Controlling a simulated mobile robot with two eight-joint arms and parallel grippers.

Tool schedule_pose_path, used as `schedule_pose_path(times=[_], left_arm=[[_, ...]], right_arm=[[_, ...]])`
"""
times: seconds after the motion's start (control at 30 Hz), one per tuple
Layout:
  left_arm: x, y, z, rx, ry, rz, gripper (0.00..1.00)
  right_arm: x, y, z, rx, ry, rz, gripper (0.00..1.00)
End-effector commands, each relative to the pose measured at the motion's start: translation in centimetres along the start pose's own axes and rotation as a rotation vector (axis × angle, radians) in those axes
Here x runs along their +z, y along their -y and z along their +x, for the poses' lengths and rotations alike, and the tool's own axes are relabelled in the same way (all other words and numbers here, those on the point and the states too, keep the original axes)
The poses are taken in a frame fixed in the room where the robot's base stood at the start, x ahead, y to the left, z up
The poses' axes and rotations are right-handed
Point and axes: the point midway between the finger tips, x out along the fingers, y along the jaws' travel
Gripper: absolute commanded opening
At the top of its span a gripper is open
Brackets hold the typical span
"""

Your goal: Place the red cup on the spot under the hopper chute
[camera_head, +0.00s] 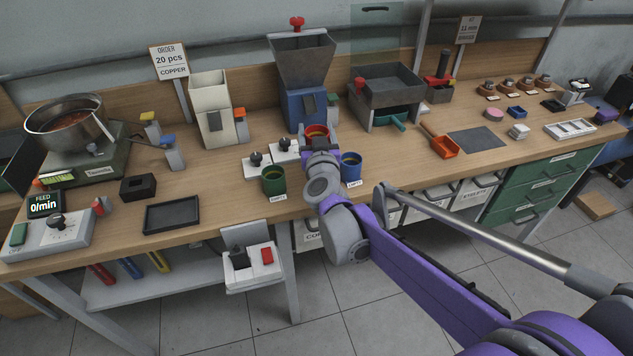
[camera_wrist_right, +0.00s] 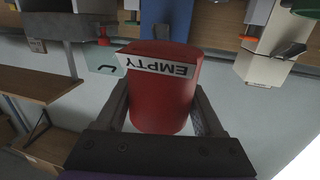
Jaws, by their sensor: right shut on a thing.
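The red cup (camera_head: 316,131) is at the front of the blue hopper (camera_head: 303,80), below its chute, partly hidden by my right arm. My right gripper (camera_head: 321,146) is shut on it. In the right wrist view the red cup (camera_wrist_right: 165,95) sits between both fingers (camera_wrist_right: 163,118), with a white EMPTY label at its edge. I cannot tell whether the cup touches the bench or the spot under it. The spot is hidden. My left gripper does not show.
A green cup (camera_head: 273,181) and a blue cup (camera_head: 350,167) stand near the bench's front edge, on either side of my right wrist. A white valve block (camera_head: 257,168) is left of the wrist. An orange scoop (camera_head: 443,146) lies to the right.

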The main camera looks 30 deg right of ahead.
Motion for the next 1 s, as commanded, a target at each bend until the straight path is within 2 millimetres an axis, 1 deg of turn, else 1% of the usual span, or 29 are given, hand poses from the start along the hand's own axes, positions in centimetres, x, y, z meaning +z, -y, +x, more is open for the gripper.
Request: schedule_pose_path(times=[0.07,0.3,0.47,0.6,0.7,0.8,1.0], left_arm=[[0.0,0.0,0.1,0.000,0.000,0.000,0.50],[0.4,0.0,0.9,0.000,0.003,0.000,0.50],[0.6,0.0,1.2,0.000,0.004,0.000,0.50],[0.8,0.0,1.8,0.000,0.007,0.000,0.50],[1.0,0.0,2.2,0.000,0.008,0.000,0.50],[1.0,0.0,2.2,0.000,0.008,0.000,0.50],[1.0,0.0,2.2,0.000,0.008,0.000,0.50]], right_arm=[[0.4,0.0,0.1,0.000,0.000,0.000,0.08],[4.3,0.0,0.2,0.000,0.000,0.000,0.08],[5.8,0.1,0.3,0.000,0.000,0.000,0.08],[8.1,0.1,0.4,0.000,0.000,0.000,0.08],[9.4,0.1,0.5,0.000,0.000,0.000,0.08],[9.7,0.0,0.5,0.000,0.000,0.000,0.08],[9.6,0.0,0.5,0.000,0.000,0.000,0.08]])
